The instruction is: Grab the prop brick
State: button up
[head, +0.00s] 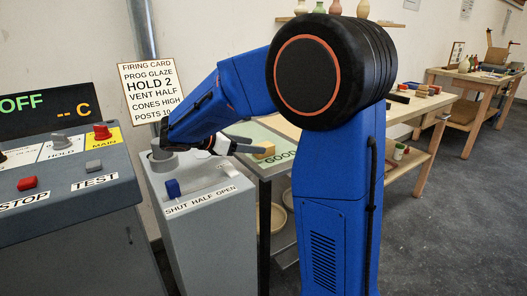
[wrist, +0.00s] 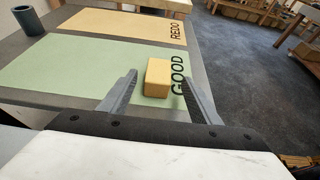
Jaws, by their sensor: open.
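The prop brick, a small yellow-tan block (wrist: 158,78), lies on the green GOOD mat (wrist: 70,70), beside the word GOOD. In the head view the brick (head: 264,150) shows just past the fingers, partly hidden. My gripper (wrist: 159,80) is open and empty. Its two grey fingers stand left and right of the brick in the wrist view, with the brick framed between the tips. I cannot tell how far the tips are from it in depth. In the head view my gripper (head: 238,144) reaches over the grey lever box towards the mat.
A tan REDO mat (wrist: 130,24) lies beyond the green one. A dark cup (wrist: 28,20) stands at the far left of the table. The grey box (head: 215,215) with a blue knob (head: 173,188) is under my wrist. A control panel (head: 60,165) stands at left.

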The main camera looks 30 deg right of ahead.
aim_at(264, 145)
jog(key=shift+x, duration=3)
jog(key=shift+w, duration=0.15)
jog(key=shift+c, duration=0.3)
jog(key=c, duration=1.1)
jog(key=shift+r, duration=0.1)
